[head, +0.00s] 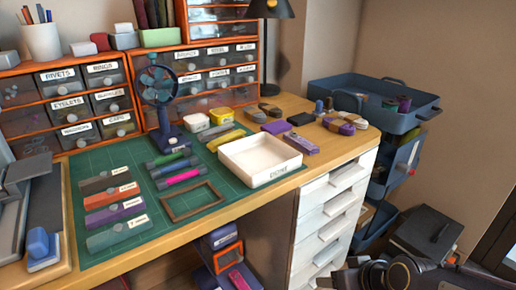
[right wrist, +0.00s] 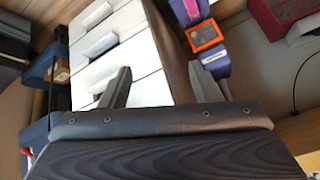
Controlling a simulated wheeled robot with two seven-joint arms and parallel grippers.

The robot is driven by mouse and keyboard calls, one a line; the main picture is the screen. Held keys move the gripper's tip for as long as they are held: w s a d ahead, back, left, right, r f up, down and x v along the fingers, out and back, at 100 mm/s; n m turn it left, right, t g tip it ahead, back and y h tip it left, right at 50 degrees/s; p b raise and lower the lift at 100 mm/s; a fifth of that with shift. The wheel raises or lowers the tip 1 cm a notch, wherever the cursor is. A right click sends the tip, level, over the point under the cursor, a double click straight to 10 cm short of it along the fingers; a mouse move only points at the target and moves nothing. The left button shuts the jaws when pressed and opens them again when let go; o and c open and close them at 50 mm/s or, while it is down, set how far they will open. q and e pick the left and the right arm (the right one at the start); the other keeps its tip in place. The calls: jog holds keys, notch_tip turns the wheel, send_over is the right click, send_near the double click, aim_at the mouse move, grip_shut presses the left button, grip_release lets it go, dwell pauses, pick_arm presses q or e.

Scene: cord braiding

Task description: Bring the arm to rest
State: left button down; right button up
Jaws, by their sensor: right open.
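My right gripper (right wrist: 160,76) shows in the right wrist view. Its two dark fingers stand wide apart with nothing between them. Behind the fingers are the white drawer fronts (right wrist: 118,48) and the dark space under the desk, so the gripper is in front of the desk and apart from it. The white open tray (head: 237,166) sits on the green cutting mat (head: 112,162) and looks empty. A wooden frame (head: 168,212) lies in front of it.
Labelled coloured packs (head: 118,212) lie on the mat near a blue fan (head: 158,95). Cord bundles (head: 338,124) lie at the desk's right end. Orange drawer units (head: 66,102) line the back. A blue trolley (head: 420,112) stands at the right. Bins (head: 222,254) sit under the desk.

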jog(key=s+d+r+m, duration=0.1)
jog(key=s+r+m, duration=0.1)
jog(key=s, duration=0.4)
jog(key=s+d+r+m, duration=0.2)
jog(key=s+r, duration=0.1)
jog(key=s, duration=0.4)
notch_tip(320, 180, up, 37)
jog(key=p, duration=3.8)
jog(key=shift+s+r+g, duration=0.2)
jog(key=shift+s+g, duration=0.15)
jog(key=shift+g, duration=0.05)
